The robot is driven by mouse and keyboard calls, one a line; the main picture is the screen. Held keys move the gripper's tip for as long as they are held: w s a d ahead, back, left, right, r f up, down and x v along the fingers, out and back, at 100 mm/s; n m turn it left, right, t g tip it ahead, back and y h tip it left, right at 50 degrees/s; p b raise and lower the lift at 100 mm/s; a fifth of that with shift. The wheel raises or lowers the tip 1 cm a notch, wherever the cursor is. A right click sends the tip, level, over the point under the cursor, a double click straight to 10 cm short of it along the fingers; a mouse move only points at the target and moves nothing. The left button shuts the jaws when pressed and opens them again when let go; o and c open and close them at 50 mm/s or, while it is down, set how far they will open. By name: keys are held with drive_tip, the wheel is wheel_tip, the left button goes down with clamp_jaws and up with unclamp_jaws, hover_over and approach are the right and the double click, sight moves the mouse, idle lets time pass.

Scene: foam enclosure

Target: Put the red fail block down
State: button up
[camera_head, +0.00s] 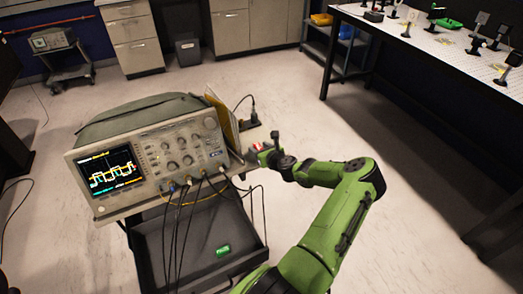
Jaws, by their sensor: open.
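The red fail block (256,147) is a small red and white patch at the right side of the oscilloscope, right at my gripper's fingers. My gripper (261,155) is at the end of my green arm, by the oscilloscope's right edge, with its jaws open. The block is too small, and too much covered by the fingers, to tell whether it touches them or what it rests on.
The oscilloscope (150,150), with a lit screen and hanging cables, stands on a dark cart (205,262). A green block (223,250) lies on the cart's lower tray. An optical table (440,50) stands back right. Open floor (300,100) lies between.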

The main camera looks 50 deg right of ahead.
drive_tip(key=p+v, duration=0.2)
drive_tip(key=v, duration=1)
drive_tip(key=shift+p, duration=0.3)
drive_tip(key=shift+a, duration=0.1)
